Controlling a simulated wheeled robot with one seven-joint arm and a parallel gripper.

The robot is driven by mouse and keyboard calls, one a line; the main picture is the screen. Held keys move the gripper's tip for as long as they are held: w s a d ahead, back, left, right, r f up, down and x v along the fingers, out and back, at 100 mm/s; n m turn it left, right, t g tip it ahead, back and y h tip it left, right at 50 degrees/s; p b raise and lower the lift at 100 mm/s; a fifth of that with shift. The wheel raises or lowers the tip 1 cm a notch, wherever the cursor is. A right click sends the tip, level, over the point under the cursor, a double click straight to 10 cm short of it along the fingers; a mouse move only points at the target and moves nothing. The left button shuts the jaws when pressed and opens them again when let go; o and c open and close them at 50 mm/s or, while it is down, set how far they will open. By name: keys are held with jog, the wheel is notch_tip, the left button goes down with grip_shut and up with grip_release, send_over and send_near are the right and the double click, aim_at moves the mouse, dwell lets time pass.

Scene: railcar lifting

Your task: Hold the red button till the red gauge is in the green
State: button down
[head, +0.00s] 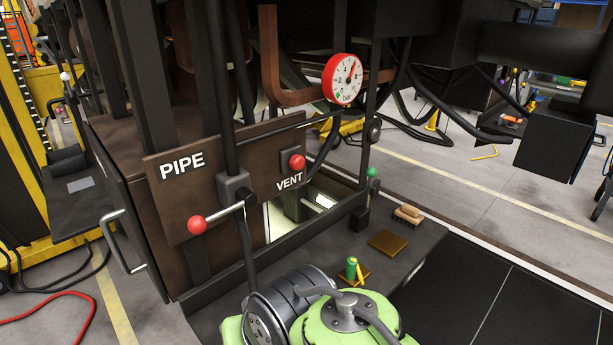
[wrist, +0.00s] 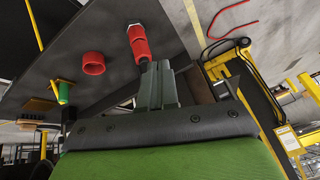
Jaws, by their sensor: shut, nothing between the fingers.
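The red gauge (head: 342,79) hangs at the upper middle of the head view, with a white face. Its needle points to the upper right, and a small green mark sits at the lower left of the dial, away from the needle. The red button (head: 297,161) sticks out of the brown panel above the word VENT. My gripper (wrist: 156,66) shows only in the wrist view, with its fingers together and nothing held. Its tips are close to a red cylindrical piece (wrist: 138,44) above the dark deck; I cannot tell whether they touch.
A lever with a red ball knob (head: 197,225) stands left of the button on the PIPE panel (head: 170,200). A red ring (wrist: 93,63) shows in the wrist view. Dark posts and hoses surround the gauge.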

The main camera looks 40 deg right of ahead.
aim_at(298, 163)
jog(key=w+d+m+t+y, duration=0.45)
jog(key=w+d+m, duration=0.85)
jog(key=m, duration=0.4)
jog(key=s+d+r+m+t+h, duration=0.2)
jog(key=s+d+r+m+t, duration=0.1)
jog(key=d+m, duration=0.4)
jog(key=s+d+r+m+t+h+p, duration=0.1)
jog(key=s+d+r+m+t+h, duration=0.1)
jog(key=d+m, duration=0.5)
jog(key=s+d+r+t, duration=0.1)
jog(key=d+r+t, duration=0.1)
jog(key=d+t, duration=0.1)
jog(key=shift+m, duration=0.4)
jog(key=shift+d+h, duration=0.1)
jog(key=shift+h, duration=0.15)
jog(key=w+p, duration=0.1)
jog(key=w, duration=1.3)
jog(key=shift+a, duration=0.2)
jog(key=shift+r+p, duration=0.1)
jog(key=shift+p, duration=0.35)
